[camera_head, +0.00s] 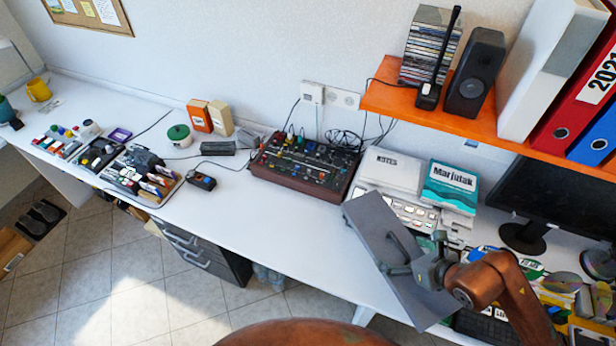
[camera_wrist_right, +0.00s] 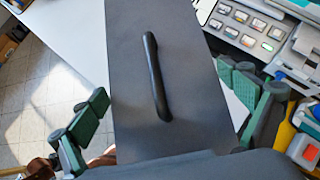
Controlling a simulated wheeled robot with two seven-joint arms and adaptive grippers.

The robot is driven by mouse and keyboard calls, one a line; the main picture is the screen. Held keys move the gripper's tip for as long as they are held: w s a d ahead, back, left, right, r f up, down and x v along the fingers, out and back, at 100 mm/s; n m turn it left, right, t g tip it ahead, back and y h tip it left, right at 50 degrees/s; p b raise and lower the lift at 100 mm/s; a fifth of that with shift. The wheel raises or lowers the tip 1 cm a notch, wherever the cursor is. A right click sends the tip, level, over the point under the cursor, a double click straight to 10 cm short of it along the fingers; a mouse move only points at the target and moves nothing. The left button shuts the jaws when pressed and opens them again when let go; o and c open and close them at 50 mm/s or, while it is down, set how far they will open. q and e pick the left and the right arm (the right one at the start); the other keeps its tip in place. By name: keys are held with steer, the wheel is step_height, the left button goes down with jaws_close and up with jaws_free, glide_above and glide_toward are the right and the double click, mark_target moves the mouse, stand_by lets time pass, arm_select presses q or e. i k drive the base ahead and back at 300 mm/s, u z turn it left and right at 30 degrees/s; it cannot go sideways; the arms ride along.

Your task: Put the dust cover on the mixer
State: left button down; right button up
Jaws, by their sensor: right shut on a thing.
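The mixer (camera_head: 305,167), a dark box with wooden sides, knobs and cables at its back, sits on the white desk near the wall; its top is uncovered. The dust cover (camera_head: 372,226) is a flat-looking dark grey piece with a black bar handle, tilted above the desk's front edge, right of and nearer than the mixer. My right gripper (camera_head: 418,270) is shut on the cover. In the right wrist view the cover (camera_wrist_right: 180,70) lies between the green fingers, its handle (camera_wrist_right: 157,78) facing the camera. Exact finger contact is hard to see. My left gripper is not in view.
A white device (camera_head: 390,172) and a teal "Marjutak" box (camera_head: 450,187) stand right of the mixer. An orange shelf (camera_head: 470,122) hangs above, with a speaker (camera_head: 476,72). A small black box (camera_head: 201,180) lies left of the mixer. The desk front before the mixer is clear.

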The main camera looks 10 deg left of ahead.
mark_target(300, 168)
steer(key=u, duration=0.4)
steer(key=i, duration=0.5)
steer(key=u, duration=0.7)
steer(key=i, duration=0.5)
